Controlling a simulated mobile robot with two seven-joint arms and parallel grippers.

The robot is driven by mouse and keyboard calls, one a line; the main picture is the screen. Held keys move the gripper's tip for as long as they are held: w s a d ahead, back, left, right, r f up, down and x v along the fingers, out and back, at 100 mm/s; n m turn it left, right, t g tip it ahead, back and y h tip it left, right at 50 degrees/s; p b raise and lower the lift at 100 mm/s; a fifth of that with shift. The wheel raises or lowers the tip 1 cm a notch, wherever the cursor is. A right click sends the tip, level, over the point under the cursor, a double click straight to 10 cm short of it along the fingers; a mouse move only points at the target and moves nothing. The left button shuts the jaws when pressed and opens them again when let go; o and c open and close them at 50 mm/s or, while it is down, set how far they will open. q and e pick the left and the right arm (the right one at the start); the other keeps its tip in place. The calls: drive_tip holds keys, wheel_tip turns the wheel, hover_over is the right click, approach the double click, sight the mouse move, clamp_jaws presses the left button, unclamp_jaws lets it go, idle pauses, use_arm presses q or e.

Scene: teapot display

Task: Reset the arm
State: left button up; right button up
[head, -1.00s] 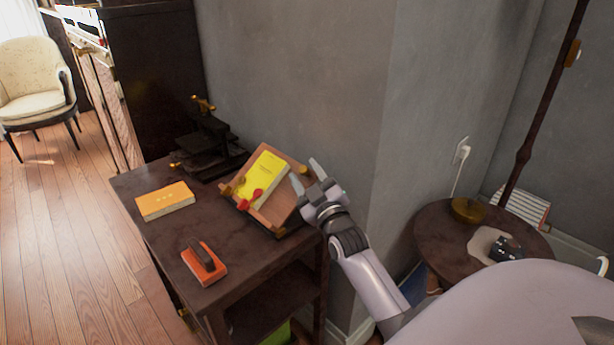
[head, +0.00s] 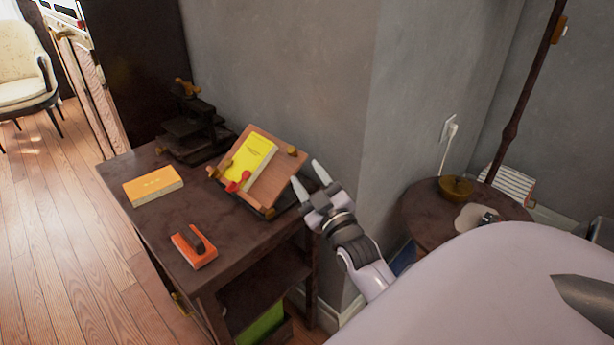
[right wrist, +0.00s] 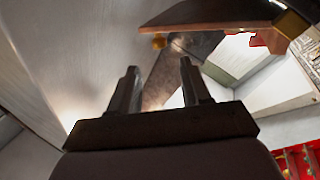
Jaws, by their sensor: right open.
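My right gripper (head: 309,178) is open and empty in the head view, just right of a tilted wooden book stand (head: 277,184). A yellow book (head: 250,160) leans on that stand, with a red object (head: 238,182) at its lower edge. In the right wrist view, the two fingers (right wrist: 158,88) stand apart with nothing between them. The underside edge of a wooden surface shows above the fingers there. My left gripper is not in view.
The dark table (head: 145,224) also bears an orange-yellow box or book (head: 153,187), an orange-based stamp-like object (head: 194,246) and a dark press (head: 194,130). A grey wall corner rises behind my gripper. A round side table (head: 421,207) with a brass bowl (head: 456,188) stands at right.

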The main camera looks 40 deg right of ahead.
use_arm(q)
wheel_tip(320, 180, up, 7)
drive_tip(key=p, duration=0.8)
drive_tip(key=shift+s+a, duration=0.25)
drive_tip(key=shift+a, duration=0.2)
use_arm(e)
drive_tip(key=s+a+f+g+y, duration=0.3)
drive_tip(key=s+a+f+g, duration=0.1)
drive_tip(key=s+a+f, duration=0.3)
drive_tip(key=s+a+f+m+g+y, duration=0.1)
drive_tip(key=s+a+f+g+y, duration=0.3)
drive_tip(key=s+a+f, duration=0.3)
drive_tip(key=s+a+g, duration=0.1)
drive_tip(key=s+a, duration=0.4)
drive_tip(key=shift+g, duration=0.3)
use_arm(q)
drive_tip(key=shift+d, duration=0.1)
use_arm(e)
drive_tip(key=shift+d, duration=0.1)
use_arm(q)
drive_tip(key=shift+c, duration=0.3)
use_arm(e)
drive_tip(key=shift+c, duration=0.4)
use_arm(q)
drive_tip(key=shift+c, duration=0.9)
use_arm(e)
drive_tip(key=shift+s, duration=0.1)
